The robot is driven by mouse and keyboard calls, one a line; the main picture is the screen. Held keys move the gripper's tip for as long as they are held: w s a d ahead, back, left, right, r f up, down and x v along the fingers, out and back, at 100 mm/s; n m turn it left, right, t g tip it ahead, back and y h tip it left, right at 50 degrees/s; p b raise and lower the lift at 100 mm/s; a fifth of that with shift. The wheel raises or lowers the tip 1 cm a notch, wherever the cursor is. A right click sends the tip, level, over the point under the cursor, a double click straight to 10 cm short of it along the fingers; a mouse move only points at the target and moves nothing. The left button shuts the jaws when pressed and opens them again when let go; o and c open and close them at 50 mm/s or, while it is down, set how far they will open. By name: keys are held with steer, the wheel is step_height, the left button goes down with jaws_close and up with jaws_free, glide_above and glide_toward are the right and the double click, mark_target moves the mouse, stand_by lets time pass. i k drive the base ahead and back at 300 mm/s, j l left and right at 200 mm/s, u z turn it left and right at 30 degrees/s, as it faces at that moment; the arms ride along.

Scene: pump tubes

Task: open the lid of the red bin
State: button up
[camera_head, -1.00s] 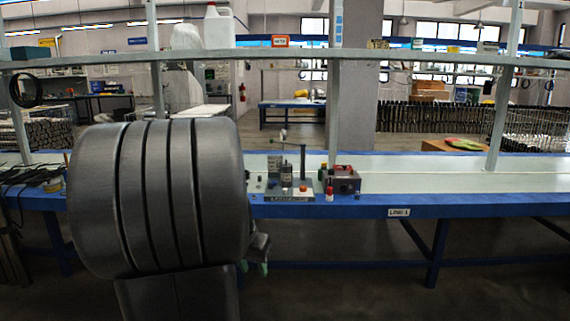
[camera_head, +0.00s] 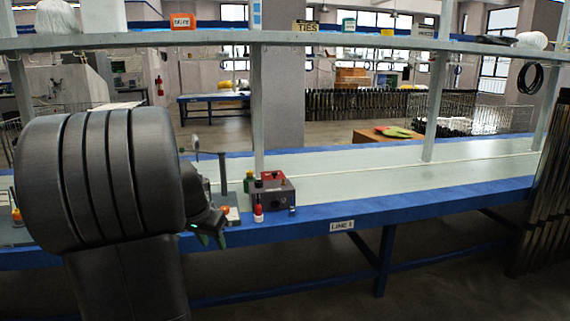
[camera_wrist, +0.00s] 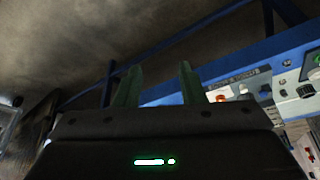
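No red bin with a lid can be made out in either view. My gripper (camera_head: 212,238) shows in the head view in front of the blue bench edge, partly hidden behind my dark arm. In the wrist view my gripper (camera_wrist: 158,70) has its two green fingers spread apart with nothing between them. Floor and part of the bench show beyond the fingers.
A blue-edged bench (camera_head: 400,207) runs across the scene, with a small red and grey box (camera_head: 273,192) on it. A shelf (camera_head: 370,40) with posts stands above. Dark tubes (camera_head: 545,190) stand at the right. Floor shows in front of the bench.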

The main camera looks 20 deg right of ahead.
mark_target(274, 175)
steer(key=i+l+z, duration=0.1)
steer(key=i+l, duration=0.2)
steer(key=i, duration=0.3)
steer(key=i+l+z, duration=0.15)
steer(key=i+l, duration=0.15)
steer(key=i, duration=0.3)
steer(key=i+l+z, duration=0.1)
steer(key=i, duration=0.5)
steer(key=i+l+z, duration=0.1)
steer(key=i+l, duration=0.15)
steer(key=i, duration=0.4)
